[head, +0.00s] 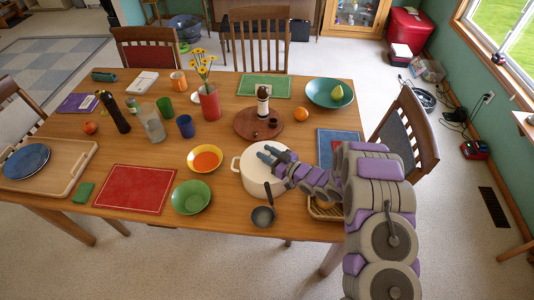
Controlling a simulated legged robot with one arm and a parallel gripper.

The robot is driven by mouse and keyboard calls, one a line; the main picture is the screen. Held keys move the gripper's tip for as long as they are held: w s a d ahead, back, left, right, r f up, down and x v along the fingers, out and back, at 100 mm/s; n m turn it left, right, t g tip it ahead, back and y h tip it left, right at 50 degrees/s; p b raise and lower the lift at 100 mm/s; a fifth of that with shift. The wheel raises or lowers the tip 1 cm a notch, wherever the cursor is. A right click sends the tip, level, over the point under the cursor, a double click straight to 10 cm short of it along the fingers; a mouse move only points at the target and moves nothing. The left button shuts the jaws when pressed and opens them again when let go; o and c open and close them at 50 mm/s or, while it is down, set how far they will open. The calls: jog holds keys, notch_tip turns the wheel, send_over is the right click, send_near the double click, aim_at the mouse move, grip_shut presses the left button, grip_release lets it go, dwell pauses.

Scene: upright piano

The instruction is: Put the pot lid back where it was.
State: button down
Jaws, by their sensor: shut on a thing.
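A white pot (258,187) with a side handle stands near the front edge of the wooden table, right of the middle. A pale round surface at its top looks like the pot lid (252,159). My gripper (270,154) is over the pot, shut on what seems to be the lid. The fingers and wrist hide the grip point and the right side of the rim. I cannot tell whether the lid rests on the rim or is held just above it.
A round wooden board (245,125) with a bottle is behind. A basket (322,211) sits at right under my arm.

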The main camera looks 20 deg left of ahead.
jog(key=c, duration=0.8)
grip_release()
jog(key=shift+o, duration=0.2)
jog(key=shift+f, duration=0.1)
jog(key=shift+b, duration=0.3)
jog(key=p+v, duration=0.3)
jog(key=v, duration=1.4)
jog(key=shift+s+r, duration=0.2)
jog(key=shift+s, duration=0.15)
jog(key=shift+d, duration=0.15)
